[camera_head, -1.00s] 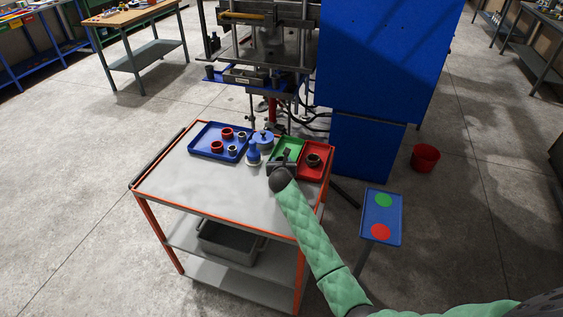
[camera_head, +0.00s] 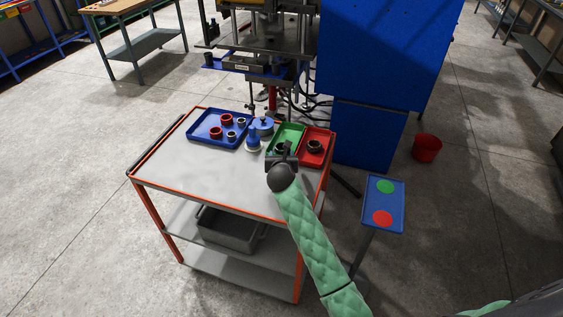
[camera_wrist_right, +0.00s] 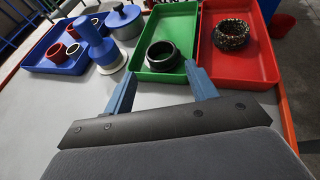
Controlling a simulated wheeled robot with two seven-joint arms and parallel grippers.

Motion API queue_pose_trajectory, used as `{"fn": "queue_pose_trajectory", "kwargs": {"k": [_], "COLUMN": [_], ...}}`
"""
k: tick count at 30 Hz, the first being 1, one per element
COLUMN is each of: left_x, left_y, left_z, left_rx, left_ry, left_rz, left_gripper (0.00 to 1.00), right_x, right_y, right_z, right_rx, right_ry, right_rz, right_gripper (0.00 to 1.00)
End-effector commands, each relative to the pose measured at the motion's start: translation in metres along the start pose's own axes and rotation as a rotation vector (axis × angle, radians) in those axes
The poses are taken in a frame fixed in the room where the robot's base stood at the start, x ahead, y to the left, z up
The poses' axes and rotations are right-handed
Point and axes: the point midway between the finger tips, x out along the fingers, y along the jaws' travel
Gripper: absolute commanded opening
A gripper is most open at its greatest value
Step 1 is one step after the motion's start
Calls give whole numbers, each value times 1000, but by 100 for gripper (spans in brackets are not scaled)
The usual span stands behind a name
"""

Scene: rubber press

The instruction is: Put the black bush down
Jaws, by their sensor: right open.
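The black bush (camera_wrist_right: 163,56) sits in the green tray (camera_wrist_right: 178,20), near its front end, in the right wrist view. In the head view it shows just beyond my right gripper (camera_head: 283,158), partly covered. My right gripper (camera_wrist_right: 163,92) is open, its two blue fingers apart and empty. The fingertips are at the near edge of the green tray, on the near side of the bush and apart from it. My left gripper is not in view.
A red tray (camera_wrist_right: 262,66) with a dark speckled ring (camera_wrist_right: 231,35) adjoins on the right. A blue tray (camera_head: 203,137) with red and pale rings lies left. A blue handled piece (camera_head: 253,141) stands between. The trolley top (camera_head: 205,177) is clear in front.

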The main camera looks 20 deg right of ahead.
Motion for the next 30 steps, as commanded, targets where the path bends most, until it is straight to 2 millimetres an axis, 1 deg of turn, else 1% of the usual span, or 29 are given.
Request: {"fn": "queue_pose_trajectory", "kwargs": {"k": [3,9,25,26,29,30], "left_x": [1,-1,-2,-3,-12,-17], "left_y": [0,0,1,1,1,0], "left_z": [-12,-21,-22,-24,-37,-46], "left_rx": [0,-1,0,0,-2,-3], "left_ry": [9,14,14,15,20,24], "left_rz": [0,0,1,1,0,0], "left_gripper": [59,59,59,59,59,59], "right_x": [-14,-26,-27,-28,-36,-42], "right_y": [0,0,-1,-2,-8,-10], "right_z": [-1,0,2,3,12,17], "right_rx": [-1,-1,-8,-16,-75,-115], "right_ry": [-1,1,-10,-22,-98,-147], "right_rz": [0,-1,-2,-3,-13,-18], "right_gripper": [57,57,57,57,57,57]}}
